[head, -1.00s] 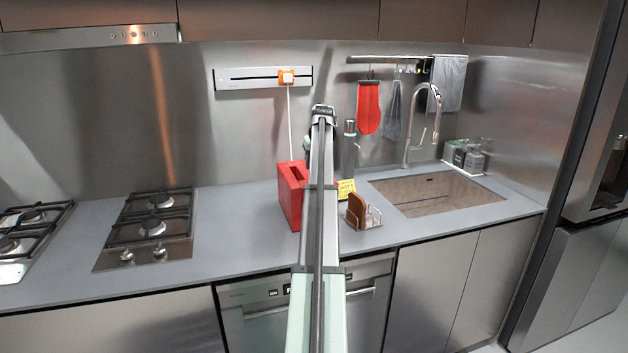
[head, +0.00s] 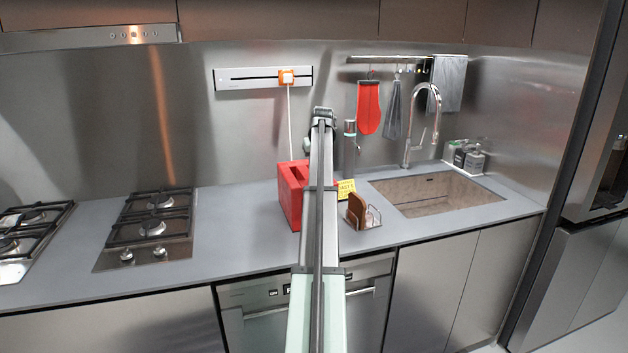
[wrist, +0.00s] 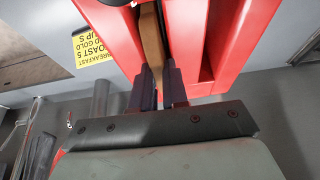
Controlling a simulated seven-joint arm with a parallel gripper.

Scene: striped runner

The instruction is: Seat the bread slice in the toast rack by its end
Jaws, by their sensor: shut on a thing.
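My gripper (wrist: 159,82) is shut on a bread slice (wrist: 153,48), seen edge-on as a tan strip between the fingers in the wrist view. The slice lies in line with a slot of the red toaster (wrist: 187,40), with red walls on both sides; how deep it sits I cannot tell. In the head view my arm hides the gripper and held slice, and the toaster (head: 290,197) shows left of the arm. The wire toast rack (head: 373,217) stands on the counter right of the arm, with a brown slice-shaped piece (head: 356,210) upright at its left side.
A yellow note (head: 346,188) stands behind the rack; it also shows in the wrist view (wrist: 92,40). A tall bottle (head: 350,142) stands behind it. The sink (head: 435,193) is right of the rack. The counter left of the toaster is clear up to the hob (head: 150,230).

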